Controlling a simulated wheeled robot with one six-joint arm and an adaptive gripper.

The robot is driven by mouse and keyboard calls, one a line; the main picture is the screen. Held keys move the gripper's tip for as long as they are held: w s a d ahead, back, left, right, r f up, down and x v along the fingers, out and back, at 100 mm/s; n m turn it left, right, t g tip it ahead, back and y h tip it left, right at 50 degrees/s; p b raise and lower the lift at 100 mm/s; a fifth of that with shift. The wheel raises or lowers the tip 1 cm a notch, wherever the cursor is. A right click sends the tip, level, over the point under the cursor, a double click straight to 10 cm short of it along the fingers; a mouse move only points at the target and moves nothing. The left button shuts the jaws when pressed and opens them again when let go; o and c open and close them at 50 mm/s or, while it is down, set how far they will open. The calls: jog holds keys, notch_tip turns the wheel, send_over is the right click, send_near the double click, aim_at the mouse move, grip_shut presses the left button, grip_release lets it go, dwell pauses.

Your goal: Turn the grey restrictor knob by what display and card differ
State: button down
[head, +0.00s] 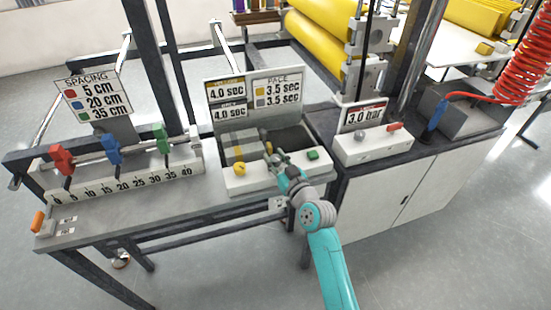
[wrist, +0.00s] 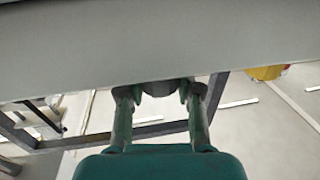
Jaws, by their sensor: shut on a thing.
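My gripper (head: 275,158) is at the front of the white control box (head: 262,180) in the head view. In the wrist view its two fingers (wrist: 160,98) are shut on the grey restrictor knob (wrist: 160,88), one finger on each side. In the head view the gripper mostly hides this knob. The display (head: 227,101) behind the box reads 4.0 sec in both its yellow and grey rows. The PACE card (head: 278,88) beside it reads 3.5 sec for yellow and 3.5 sec for grey.
A yellow knob (head: 239,169) is left of my gripper, and a green button (head: 313,155) is to the right. A SPACING card (head: 92,96) stands above a scale with red, blue and green clamps. A 3.0 bar panel (head: 361,117) stands right. Open floor lies in front.

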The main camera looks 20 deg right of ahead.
jog(key=shift+f+n+y, duration=0.25)
jog(key=shift+n+y, duration=0.35)
jog(key=shift+y, duration=0.3)
jog(key=c, duration=0.9)
grip_release()
jog(key=shift+o, duration=0.8)
jog(key=shift+r, duration=0.15)
jog(key=v, duration=1.2)
jog(key=shift+r, duration=0.25)
jog(key=shift+d, duration=0.1)
